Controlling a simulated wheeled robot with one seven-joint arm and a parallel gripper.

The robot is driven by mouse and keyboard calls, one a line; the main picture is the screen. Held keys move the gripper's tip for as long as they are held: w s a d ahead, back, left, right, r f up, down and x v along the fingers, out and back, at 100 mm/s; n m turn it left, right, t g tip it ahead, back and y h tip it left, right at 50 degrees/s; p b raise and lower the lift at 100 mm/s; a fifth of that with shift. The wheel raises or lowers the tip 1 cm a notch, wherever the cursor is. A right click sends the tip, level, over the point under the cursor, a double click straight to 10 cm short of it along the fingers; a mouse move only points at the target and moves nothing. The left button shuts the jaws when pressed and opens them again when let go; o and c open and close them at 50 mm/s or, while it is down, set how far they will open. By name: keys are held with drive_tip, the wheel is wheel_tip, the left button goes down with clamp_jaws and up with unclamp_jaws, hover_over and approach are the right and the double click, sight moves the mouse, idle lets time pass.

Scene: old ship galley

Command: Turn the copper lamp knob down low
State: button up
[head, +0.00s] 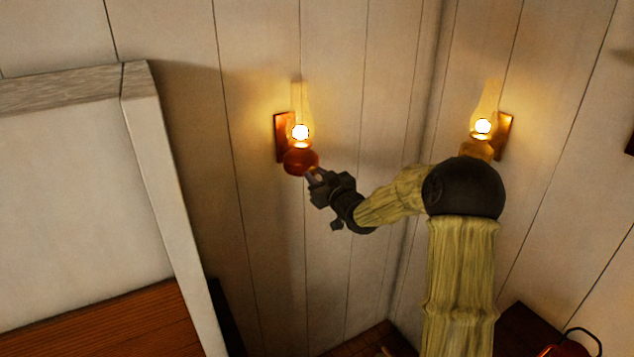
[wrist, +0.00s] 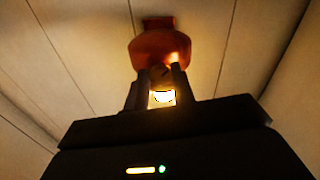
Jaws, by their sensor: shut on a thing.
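The copper lamp (head: 300,161) is the left of two lit wall lamps, with a round reddish body, a tall glass chimney and a bright flame. My gripper (head: 312,173) reaches its lower right side from the front. In the wrist view, the copper body (wrist: 160,48) lies just beyond my fingertips. A small, dark copper knob (wrist: 160,74) sits between the two fingers, and my gripper is shut on it. In the head view the knob is hidden by my fingers. How far the knob is turned cannot be told.
A second lit lamp (head: 477,148), more yellow, hangs on the right wall, partly behind my arm. A white frame (head: 150,150) stands at left above reddish-brown wood (head: 110,325). The plank wall (head: 335,250) below the copper lamp is clear.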

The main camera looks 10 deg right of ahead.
drive_tip(key=n+b, duration=0.2)
drive_tip(key=b, duration=0.1)
drive_tip(key=shift+f+b, duration=0.3)
drive_tip(key=n+b, duration=0.4)
drive_tip(key=b, duration=0.2)
drive_tip(key=n+b, duration=0.6)
drive_tip(key=b, duration=0.1)
drive_tip(key=shift+d+r+n, duration=0.1)
drive_tip(key=shift+r+n, duration=0.05)
drive_tip(key=shift+n, duration=0.15)
drive_tip(key=n+b, duration=0.3)
drive_tip(key=shift+n, duration=0.3)
drive_tip(key=n+b, duration=0.3)
drive_tip(key=shift+r, duration=0.1)
drive_tip(key=n+b, duration=0.3)
drive_tip(key=n, duration=0.3)
drive_tip(key=shift+r, duration=0.15)
drive_tip(key=shift+n, duration=0.3)
